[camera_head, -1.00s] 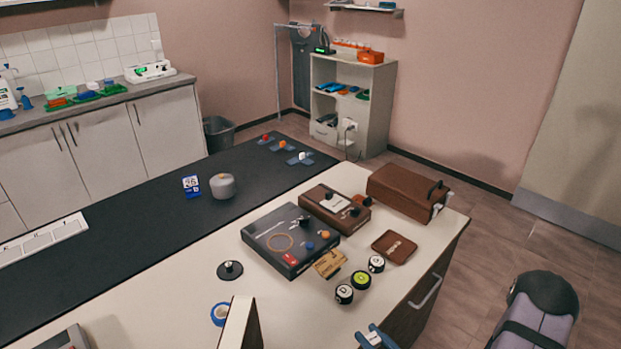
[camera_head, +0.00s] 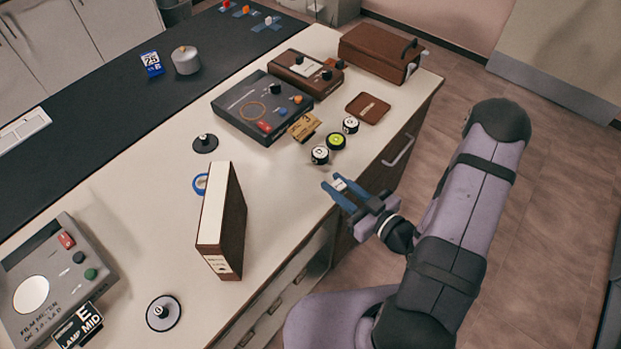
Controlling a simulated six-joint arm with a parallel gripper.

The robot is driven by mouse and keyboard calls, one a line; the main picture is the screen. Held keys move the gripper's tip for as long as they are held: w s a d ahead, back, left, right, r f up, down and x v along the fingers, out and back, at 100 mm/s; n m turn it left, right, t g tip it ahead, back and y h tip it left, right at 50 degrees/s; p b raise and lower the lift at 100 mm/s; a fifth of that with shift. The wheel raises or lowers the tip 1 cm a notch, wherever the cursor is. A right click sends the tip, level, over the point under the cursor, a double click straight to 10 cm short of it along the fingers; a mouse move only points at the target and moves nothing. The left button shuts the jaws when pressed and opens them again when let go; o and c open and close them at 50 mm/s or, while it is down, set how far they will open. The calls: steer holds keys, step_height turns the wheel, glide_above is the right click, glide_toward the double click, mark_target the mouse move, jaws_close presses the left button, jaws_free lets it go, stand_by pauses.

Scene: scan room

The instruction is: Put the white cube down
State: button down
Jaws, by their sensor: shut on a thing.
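My gripper (camera_head: 331,181) has blue fingers and is at the right front edge of the white worktop, in front of the round knobs. It is shut on a small white cube (camera_head: 340,185), of which only a little shows between the fingers. The cube appears to be held above the worktop edge; the exact height cannot be told.
A brown binder (camera_head: 222,222) stands left of my gripper. Several round knobs (camera_head: 320,155) and a tan card (camera_head: 304,126) lie behind it, near a dark control box (camera_head: 262,108). A brown pad (camera_head: 367,108) lies farther right. Another white piece (camera_head: 268,20) is at the back.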

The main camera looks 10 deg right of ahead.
steer(key=w+a+r+n+g+y, duration=0.1)
steer(key=a+r+n+y, duration=0.1)
steer(key=a+r, duration=0.3)
steer(key=shift+w+a+r+g+b, duration=0.2)
steer(key=shift+w+a+g+b, duration=0.2)
steer(key=shift+a, duration=0.1)
glide_above(312, 196)
steer(key=shift+f, duration=2.95)
steer(key=shift+f+p, duration=0.3)
steer(key=shift+f, duration=1.55)
